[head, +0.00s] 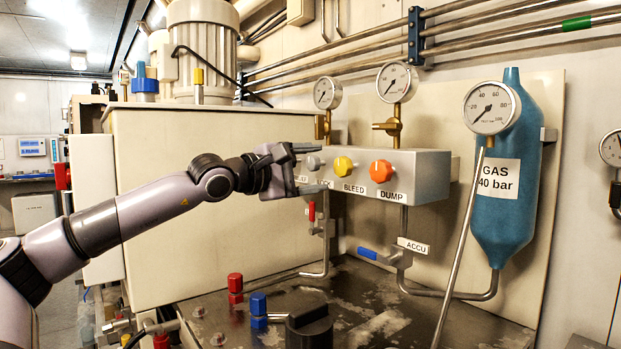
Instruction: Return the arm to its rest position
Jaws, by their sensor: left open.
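My left arm comes in from the left, and its gripper (295,172) is in front of the left end of the grey valve block (418,175). The gripper is open and seems to hold nothing. A grey knob (314,162) is just right of the fingertips; I cannot tell whether they touch it. The gripper partly covers the labels at that end. A yellow knob (343,165) marked BLEED and an orange knob (381,171) marked DUMP stand to the right. My right gripper is not in view.
A red-handled valve (311,211) hangs just below the gripper. A blue lever (367,253) sits near the ACCU label (413,245). A blue gas bottle (507,190) and a pressure gauge (491,108) are at right. A large beige box (205,245) stands behind my forearm.

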